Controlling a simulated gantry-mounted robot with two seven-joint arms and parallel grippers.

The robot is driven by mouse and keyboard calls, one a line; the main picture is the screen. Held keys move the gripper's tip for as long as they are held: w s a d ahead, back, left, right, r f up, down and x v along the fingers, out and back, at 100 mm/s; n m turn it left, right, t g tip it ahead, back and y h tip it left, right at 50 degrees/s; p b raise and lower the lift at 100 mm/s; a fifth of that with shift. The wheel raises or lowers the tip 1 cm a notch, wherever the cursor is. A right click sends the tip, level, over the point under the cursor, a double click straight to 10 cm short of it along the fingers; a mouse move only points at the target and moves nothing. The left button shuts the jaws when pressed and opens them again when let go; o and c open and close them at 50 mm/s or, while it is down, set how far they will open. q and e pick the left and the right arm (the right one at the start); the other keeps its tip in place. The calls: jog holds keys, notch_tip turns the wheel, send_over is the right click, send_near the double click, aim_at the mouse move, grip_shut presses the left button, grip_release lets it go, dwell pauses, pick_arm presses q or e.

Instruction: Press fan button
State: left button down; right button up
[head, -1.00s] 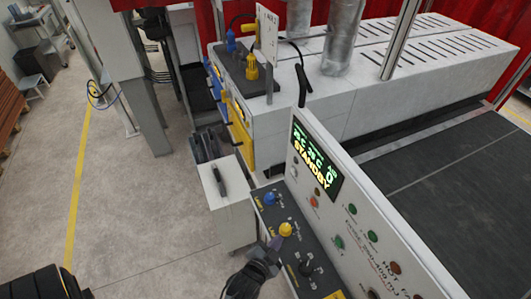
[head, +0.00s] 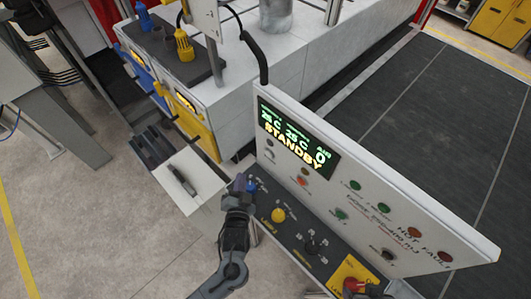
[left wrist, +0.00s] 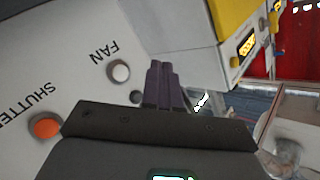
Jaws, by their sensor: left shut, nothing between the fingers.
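The fan button is a round white button (left wrist: 119,72) beside the label FAN on the pale panel in the left wrist view. In the head view it is too small to make out clearly near the left end of the control panel (head: 440,235). My left gripper (head: 240,185) is shut and empty at the panel's left end, beside the blue knob (head: 252,186). In the left wrist view its dark fingertips (left wrist: 163,70) are right of the fan button, apart from it in the picture. My right gripper is not seen.
An orange shutter button (left wrist: 46,128) is near the fan button. A yellow knob (head: 278,215), a black selector (head: 314,245) and a red knob (head: 352,285) stand on the lower console. The display (head: 297,137) reads STANDBY. A dark conveyor (head: 435,110) lies behind the panel.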

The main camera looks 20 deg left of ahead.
aim_at(269, 154)
pick_arm(q)
jog(key=shift+d+f, duration=0.1)
jog(key=w+d+b, duration=0.4)
jog(key=w, duration=0.3)
jog(key=shift+w, duration=0.3)
dwell(0.3)
dwell(0.3)
dwell(0.8)
dwell(0.8)
jog(key=shift+w+d, duration=0.1)
jog(key=shift+w, duration=0.05)
jog(key=shift+w+d, duration=0.15)
jog(key=shift+w, duration=0.1)
